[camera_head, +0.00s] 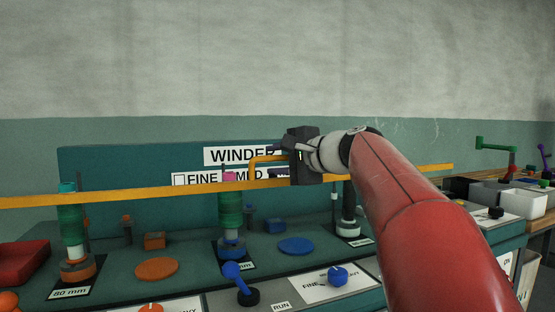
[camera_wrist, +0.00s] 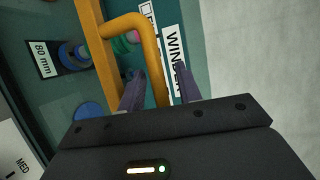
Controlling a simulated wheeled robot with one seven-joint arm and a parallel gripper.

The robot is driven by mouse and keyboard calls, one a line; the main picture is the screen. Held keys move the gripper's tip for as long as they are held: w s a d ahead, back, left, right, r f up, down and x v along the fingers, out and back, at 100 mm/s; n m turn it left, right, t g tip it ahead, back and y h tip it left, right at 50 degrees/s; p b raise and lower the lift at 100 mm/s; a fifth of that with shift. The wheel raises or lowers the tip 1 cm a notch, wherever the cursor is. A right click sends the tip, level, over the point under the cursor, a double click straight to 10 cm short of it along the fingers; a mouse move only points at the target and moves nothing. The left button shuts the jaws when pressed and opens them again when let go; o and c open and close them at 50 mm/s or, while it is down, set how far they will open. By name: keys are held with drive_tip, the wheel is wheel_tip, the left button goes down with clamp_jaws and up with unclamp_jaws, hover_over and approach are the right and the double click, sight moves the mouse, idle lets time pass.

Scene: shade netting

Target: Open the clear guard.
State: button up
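The clear guard's panel is hard to make out. Its orange front bar (camera_head: 130,195) runs across the front of the winder, with an orange bent handle (camera_head: 262,160) on it. The bar (camera_wrist: 100,60) and the handle (camera_wrist: 150,45) also show in the wrist view. My gripper (camera_head: 285,165) is at the handle, at the right end of it.
Behind the bar stand a green spool (camera_head: 230,210), another spool at left (camera_head: 72,225) and a dark spindle (camera_head: 348,215). A blue lever knob (camera_head: 235,275) and blue knob (camera_head: 338,275) stick up in front. A red bin (camera_head: 22,262) is at far left.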

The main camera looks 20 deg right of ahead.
sight(284, 233)
clamp_jaws()
drive_tip(key=shift+f, duration=0.1)
wheel_tip(284, 233, down, 17)
drive_tip(key=b, duration=1.4)
drive_tip(key=shift+r, duration=0.2)
unclamp_jaws()
drive_tip(key=shift+r, duration=0.1)
